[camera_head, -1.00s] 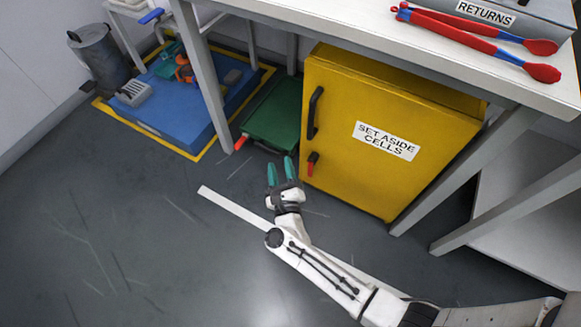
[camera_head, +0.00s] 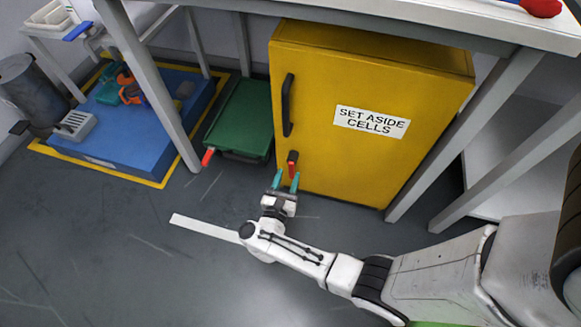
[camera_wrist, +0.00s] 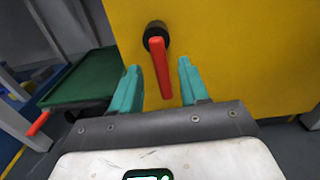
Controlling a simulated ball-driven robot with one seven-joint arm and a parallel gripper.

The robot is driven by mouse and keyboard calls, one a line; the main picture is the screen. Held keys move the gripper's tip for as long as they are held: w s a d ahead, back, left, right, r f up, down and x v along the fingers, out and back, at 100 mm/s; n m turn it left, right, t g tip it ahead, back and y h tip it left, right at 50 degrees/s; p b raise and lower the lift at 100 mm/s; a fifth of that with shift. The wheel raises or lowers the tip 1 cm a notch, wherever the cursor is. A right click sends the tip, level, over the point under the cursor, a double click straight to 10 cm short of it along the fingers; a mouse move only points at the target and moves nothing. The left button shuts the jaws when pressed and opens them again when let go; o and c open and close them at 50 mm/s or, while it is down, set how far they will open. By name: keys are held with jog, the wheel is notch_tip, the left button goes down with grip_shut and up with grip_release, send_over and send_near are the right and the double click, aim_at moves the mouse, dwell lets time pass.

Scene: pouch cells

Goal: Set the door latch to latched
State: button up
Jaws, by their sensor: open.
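The yellow cabinet (camera_head: 350,120) stands under the bench, its door shut and labelled "SET ASIDE CELLS". The door latch (camera_head: 292,163) is a red lever on a dark round hub, low on the door's left side. In the wrist view the red lever (camera_wrist: 160,68) hangs nearly straight down from its hub. A black door handle (camera_head: 288,105) sits above it. My gripper (camera_head: 286,182) has teal fingers, open and empty, just in front of the latch. In the wrist view my gripper (camera_wrist: 158,85) has one finger on each side of the lever, with visible gaps; contact is not seen.
A green case (camera_head: 240,120) with a red-tipped handle stands left of the cabinet. A blue platform (camera_head: 150,115) lies further left. Bench legs (camera_head: 455,125) flank the cabinet on the right. The floor in front is open.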

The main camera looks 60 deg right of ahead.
aim_at(291, 170)
jog(key=shift+x, duration=2.2)
grip_shut()
